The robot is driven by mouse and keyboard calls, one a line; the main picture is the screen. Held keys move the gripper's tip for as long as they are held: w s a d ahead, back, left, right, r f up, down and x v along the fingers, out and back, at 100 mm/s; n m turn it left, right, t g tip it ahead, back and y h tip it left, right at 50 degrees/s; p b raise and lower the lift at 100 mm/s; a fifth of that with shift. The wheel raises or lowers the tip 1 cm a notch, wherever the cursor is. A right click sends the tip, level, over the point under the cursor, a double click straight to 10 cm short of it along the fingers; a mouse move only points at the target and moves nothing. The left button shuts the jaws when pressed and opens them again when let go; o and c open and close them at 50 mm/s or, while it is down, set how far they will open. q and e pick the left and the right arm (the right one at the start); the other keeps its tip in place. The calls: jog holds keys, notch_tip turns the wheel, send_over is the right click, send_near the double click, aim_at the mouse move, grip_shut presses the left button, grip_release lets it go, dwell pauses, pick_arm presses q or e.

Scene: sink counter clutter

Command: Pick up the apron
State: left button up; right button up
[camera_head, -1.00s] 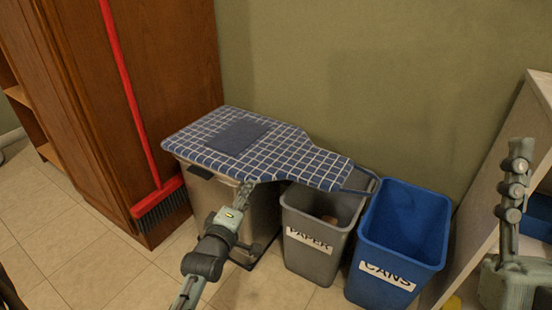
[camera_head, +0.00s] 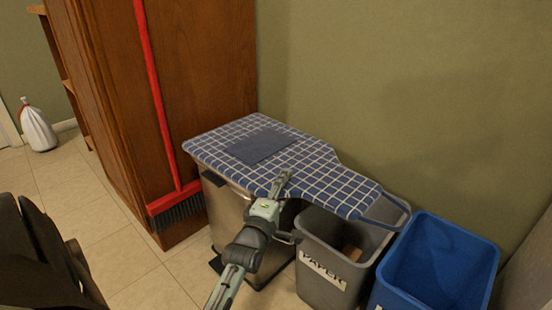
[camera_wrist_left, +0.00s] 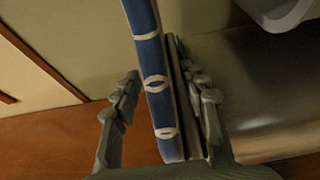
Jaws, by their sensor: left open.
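The apron (camera_head: 310,165), blue with a white grid and a darker blue pocket, lies flat over a metal bin (camera_head: 226,205), its narrow end and strap reaching over the grey PAPER bin. My left gripper (camera_head: 282,183) is at the apron's near edge. In the left wrist view the apron's edge (camera_wrist_left: 155,80) shows as a thin blue strip between the open fingers of my left gripper (camera_wrist_left: 160,100). The strip lies close to the right finger, with a gap to the left finger. I cannot tell whether it touches the right finger. My right gripper is not in view.
The grey PAPER bin (camera_head: 325,267) and blue CANS bin (camera_head: 440,265) stand to the right along the wall. A red broom (camera_head: 160,100) leans on the wooden cabinet (camera_head: 215,60) at left.

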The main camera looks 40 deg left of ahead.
aim_at(294, 165)
pick_arm(q)
jog(key=x, duration=0.3)
jog(key=shift+w+a+f+b, duration=0.1)
jog(key=shift+w+a+b, duration=0.15)
jog(key=shift+b, duration=0.15)
jog(key=shift+d, duration=0.1)
grip_shut()
